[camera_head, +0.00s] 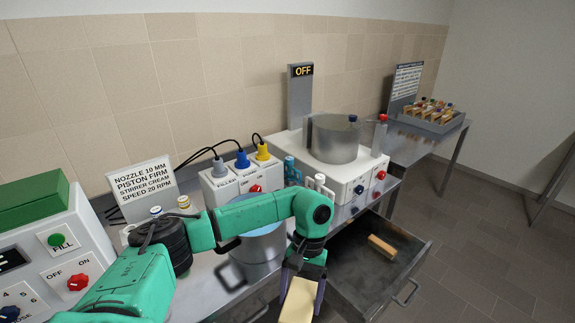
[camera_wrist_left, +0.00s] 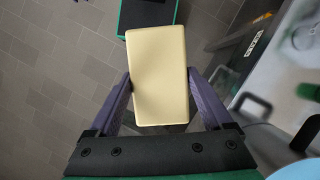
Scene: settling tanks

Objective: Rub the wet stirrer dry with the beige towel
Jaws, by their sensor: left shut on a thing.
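My left gripper (camera_head: 302,283) is shut on a beige, flat, rounded block that looks like the folded beige towel (camera_head: 298,302). It holds it in front of the bench, beside the open drawer. In the left wrist view the towel (camera_wrist_left: 158,72) sits between the two purple fingers of the left gripper (camera_wrist_left: 162,105). I cannot make out the wet stirrer for certain. A small white-topped piece (camera_head: 319,180) and a teal piece (camera_head: 291,168) stand behind my wrist, partly hidden. My right gripper is not in view.
An open drawer (camera_head: 345,262) holds a small wooden-looking block (camera_head: 382,246). A grey pot (camera_head: 258,252) with blue inside stands behind my arm. A metal pot (camera_head: 333,138) sits on a white machine (camera_head: 345,175) under an OFF display (camera_head: 302,71). Floor (camera_head: 475,235) at right is clear.

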